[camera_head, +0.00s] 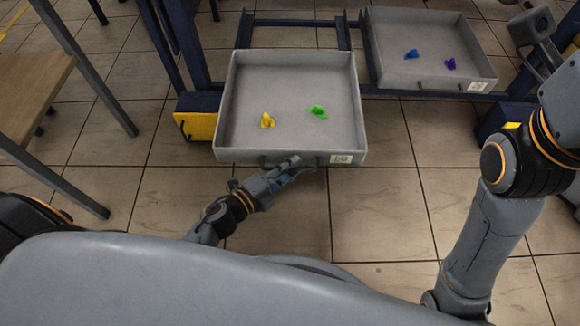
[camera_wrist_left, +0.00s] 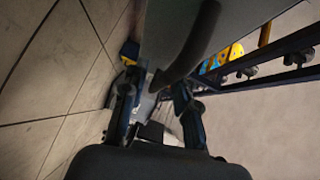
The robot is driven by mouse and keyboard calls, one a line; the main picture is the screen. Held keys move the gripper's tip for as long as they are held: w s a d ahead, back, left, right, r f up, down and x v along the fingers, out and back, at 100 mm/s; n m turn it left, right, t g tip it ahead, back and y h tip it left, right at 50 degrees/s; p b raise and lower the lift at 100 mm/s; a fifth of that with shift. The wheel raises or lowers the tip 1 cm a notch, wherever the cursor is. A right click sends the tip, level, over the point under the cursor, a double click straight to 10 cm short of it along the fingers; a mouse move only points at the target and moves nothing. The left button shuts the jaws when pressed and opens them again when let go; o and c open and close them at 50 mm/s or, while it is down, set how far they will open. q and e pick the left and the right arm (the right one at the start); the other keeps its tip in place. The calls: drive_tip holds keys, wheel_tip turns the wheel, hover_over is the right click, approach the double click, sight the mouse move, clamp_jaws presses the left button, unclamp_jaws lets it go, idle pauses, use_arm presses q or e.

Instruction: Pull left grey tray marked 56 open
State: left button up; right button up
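The left grey tray (camera_head: 290,72) is slid out from its frame over the floor. A yellow piece (camera_head: 267,120) and a green piece (camera_head: 317,111) lie in it. The white label (camera_head: 341,159) on its front is too small to read surely. My left gripper (camera_head: 287,172) is at the tray's front, by its dark handle. In the left wrist view, the fingers of the gripper (camera_wrist_left: 153,92) stand apart, with the curved dark handle (camera_wrist_left: 190,48) close to the right finger. I cannot tell whether they touch. My right arm shows at the right; its gripper does not show clearly.
A second grey tray (camera_head: 425,45) with blue and purple pieces is at the upper right. A yellow panel (camera_head: 196,127) sits left of the left tray. A wooden table (camera_head: 30,90) stands at the far left. Tiled floor in front of the trays is clear.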

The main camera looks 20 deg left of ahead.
use_arm(q)
drive_tip(key=v, duration=1.2)
drive_tip(key=shift+r, duration=0.1)
idle(0.4)
